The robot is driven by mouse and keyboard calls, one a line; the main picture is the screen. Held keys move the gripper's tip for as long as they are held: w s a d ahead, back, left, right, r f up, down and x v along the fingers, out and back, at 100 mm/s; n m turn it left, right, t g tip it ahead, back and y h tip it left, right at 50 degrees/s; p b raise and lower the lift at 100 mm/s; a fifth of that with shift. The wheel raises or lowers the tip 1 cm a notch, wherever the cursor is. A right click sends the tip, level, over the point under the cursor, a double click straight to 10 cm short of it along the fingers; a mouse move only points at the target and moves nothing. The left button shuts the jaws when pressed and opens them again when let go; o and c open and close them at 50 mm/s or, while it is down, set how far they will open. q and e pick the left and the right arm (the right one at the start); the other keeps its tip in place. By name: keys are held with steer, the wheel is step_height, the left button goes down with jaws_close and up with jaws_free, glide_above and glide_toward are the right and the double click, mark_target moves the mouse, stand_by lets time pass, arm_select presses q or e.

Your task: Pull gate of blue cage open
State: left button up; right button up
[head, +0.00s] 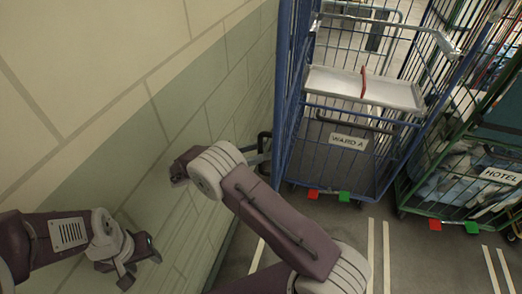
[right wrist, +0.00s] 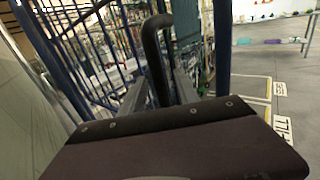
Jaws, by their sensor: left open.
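The blue cage (head: 377,185) stands at the upper middle with a "WARD A" sign (head: 348,141) on its front. Its mesh runs up beside the wall, and I cannot tell clearly where the gate's edge lies. A black handle (head: 263,138) sticks out at the cage's left edge and shows large in the right wrist view (right wrist: 152,45). My right gripper (right wrist: 160,88) has one finger on each side of the handle, with what looks like a gap between. My left gripper (head: 140,268) is open and empty, low near the wall.
A pale block wall (head: 150,60) runs close along the left. A green cage (head: 440,200) with a "HOTEL" sign (head: 501,175) and blue cloth bags stands close on the right. A white shelf (head: 335,82) with a red strap is in the blue cage. Floor with pale stripes is clear in front.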

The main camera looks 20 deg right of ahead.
mark_target(260, 141)
steer(key=shift+r, duration=0.55)
step_height(260, 141, up, 3)
steer(key=shift+r+b, duration=0.1)
steer(key=shift+b, duration=0.3)
steer(key=s+d+r+b, duration=0.1)
steer(key=s+d+r, duration=0.5)
steer(key=s, duration=0.3)
steer(key=shift+s+d+r, duration=0.25)
steer(key=shift+d+r, duration=0.1)
steer(key=shift+s, duration=0.1)
